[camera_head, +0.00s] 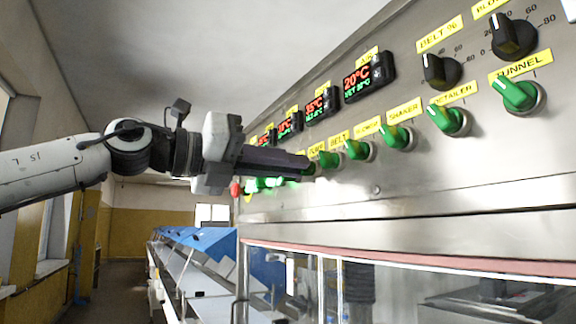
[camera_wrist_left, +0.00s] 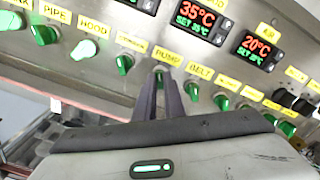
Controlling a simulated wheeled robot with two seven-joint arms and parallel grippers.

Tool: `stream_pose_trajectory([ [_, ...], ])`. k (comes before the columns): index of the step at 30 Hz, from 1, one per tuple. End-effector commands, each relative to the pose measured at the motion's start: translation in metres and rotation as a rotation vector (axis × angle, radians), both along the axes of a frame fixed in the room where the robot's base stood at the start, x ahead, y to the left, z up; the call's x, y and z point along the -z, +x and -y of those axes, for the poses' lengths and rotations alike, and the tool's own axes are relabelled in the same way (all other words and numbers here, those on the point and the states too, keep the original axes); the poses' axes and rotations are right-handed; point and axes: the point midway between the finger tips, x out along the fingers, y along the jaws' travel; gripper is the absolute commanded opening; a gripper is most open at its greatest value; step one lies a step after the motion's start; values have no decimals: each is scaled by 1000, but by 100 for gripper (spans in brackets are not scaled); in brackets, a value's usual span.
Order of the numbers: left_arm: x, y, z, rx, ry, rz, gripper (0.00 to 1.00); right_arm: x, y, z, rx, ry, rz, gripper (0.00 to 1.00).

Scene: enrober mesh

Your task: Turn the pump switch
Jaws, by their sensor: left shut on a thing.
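The pump switch (camera_wrist_left: 161,69) is a small green knob under the yellow PUMP label (camera_wrist_left: 167,55) in the left wrist view. My left gripper (camera_wrist_left: 161,80) has its two dark fingers closed around this knob and hides most of it; its angle cannot be told. In the head view my left gripper (camera_head: 300,166) reaches in from the left to the steel panel, fingertips at the pump switch (camera_head: 309,170). My right gripper is not in view.
Other green knobs stand close on both sides: the belt switch (camera_wrist_left: 192,90) on the right and another green switch (camera_wrist_left: 124,64) on the left. Red-and-green displays (camera_head: 368,75) sit above. A conveyor line (camera_head: 200,270) runs below the panel.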

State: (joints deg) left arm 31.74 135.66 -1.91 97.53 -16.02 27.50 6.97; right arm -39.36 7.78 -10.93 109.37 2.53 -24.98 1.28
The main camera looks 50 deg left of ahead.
Motion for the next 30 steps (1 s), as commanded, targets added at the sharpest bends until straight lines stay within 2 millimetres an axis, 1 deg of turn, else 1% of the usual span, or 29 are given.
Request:
stream_pose_trajectory([
  [8,-1,0,-1,-1,-7,1,0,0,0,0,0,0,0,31],
  [9,-1,0,-1,-1,-7,1,14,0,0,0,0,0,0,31],
  [12,-1,0,0,-1,-6,2,28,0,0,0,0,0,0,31],
  [20,0,0,0,0,-4,1,28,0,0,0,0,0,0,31],
  [23,0,-6,-2,-1,-3,2,28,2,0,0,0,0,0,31],
  [26,0,-19,-6,-1,-4,5,28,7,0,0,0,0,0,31],
  [30,1,-46,-13,-1,-4,7,28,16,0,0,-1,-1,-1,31],
])
